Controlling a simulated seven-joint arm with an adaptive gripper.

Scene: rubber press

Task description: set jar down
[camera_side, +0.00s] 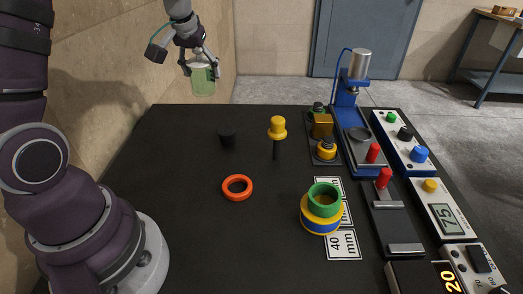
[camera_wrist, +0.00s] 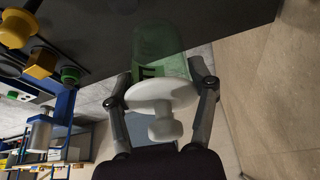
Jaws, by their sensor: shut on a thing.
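The jar (camera_side: 202,80) is clear glass with something pale green inside. My gripper (camera_side: 200,72) is shut on it and holds it upright in the air, high above the far left part of the dark table (camera_side: 180,210). In the wrist view the jar (camera_wrist: 158,50) shows a white round lid with a knob (camera_wrist: 165,128), and the fingers of my gripper (camera_wrist: 162,88) are on either side of it. A dark mark shows on or through the jar; I cannot read it.
Stacked green, yellow and blue rings (camera_side: 322,208) sit by the 40 mm label. A blue press (camera_side: 350,100) and control panels fill the right. The table's left front is clear.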

